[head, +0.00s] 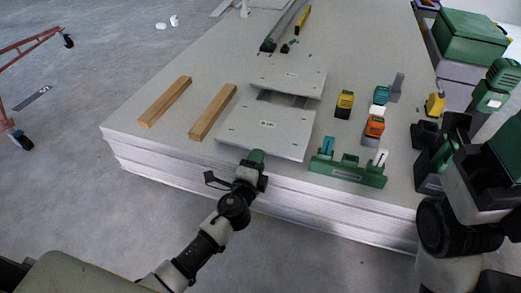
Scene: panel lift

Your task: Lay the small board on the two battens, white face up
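Two light wooden battens lie apart and roughly parallel on the large panel stack: the left batten (166,101) and the right batten (213,111). A grey-white small board (262,138) with a printed label lies right of them, near the stack's front edge. A second similar board (290,76) lies just behind it, with a dark gap between. I cannot tell which face of either is white. My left gripper (256,156) is at the small board's front edge; its fingers are too small to tell whether it grips. My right arm is at the right; its fingers are not clear.
The panel stack (200,60) has bare room around the battens. A green holder (346,171) stands right of the small board. Yellow-black (344,104) and orange (374,128) tools stand behind it. Long bars (285,28) lie at the back. A green case (468,38) is beyond.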

